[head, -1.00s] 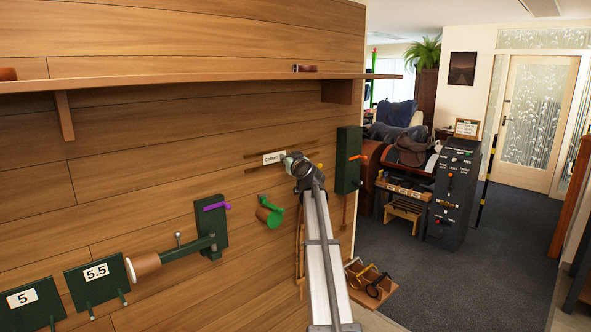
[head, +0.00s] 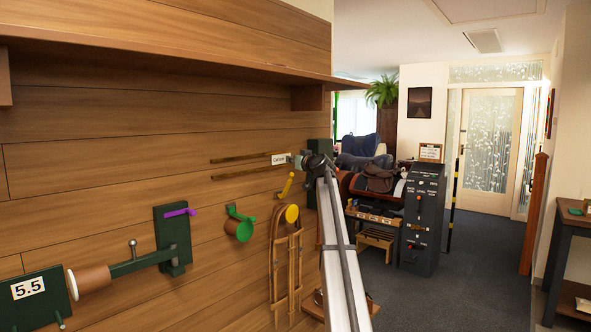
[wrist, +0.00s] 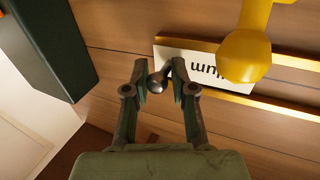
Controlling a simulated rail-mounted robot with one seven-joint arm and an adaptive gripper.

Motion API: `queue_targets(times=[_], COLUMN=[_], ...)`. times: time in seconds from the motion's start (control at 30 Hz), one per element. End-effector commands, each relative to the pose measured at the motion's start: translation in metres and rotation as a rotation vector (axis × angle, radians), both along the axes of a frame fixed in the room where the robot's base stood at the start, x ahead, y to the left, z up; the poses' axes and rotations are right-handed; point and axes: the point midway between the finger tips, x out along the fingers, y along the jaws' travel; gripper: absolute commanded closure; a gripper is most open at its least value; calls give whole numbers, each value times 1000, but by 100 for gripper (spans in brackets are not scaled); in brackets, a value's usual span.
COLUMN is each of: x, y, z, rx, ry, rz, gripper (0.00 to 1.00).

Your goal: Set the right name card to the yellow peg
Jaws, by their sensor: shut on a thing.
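The name card (head: 279,158), white with dark lettering, lies between two wooden rails on the plank wall. In the wrist view the card (wrist: 178,52) is upside down. My gripper (head: 309,161) is at the card's right end; in the wrist view its fingers (wrist: 160,85) are shut on the card's small grey knob (wrist: 155,82). The yellow peg (head: 286,186) sticks out of the wall just below the card. In the wrist view the yellow peg (wrist: 245,55) stands in front of part of the card and hides some letters. No second name card shows.
A green holder (head: 239,224) and a purple-pegged bracket (head: 176,240) are to the left. A dark green panel (wrist: 50,45) is close beside my gripper. A shelf (head: 160,55) runs above.

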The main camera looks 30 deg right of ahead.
Motion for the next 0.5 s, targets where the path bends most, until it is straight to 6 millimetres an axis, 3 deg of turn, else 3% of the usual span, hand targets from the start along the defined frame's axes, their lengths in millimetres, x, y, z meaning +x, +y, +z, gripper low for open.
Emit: queue_targets(times=[0.47, 0.5], x=[4, 4], y=[-9, -10], z=[2, 2], rx=[-4, -4], ry=[-4, -4], rz=[-8, -8], gripper=[100, 65])
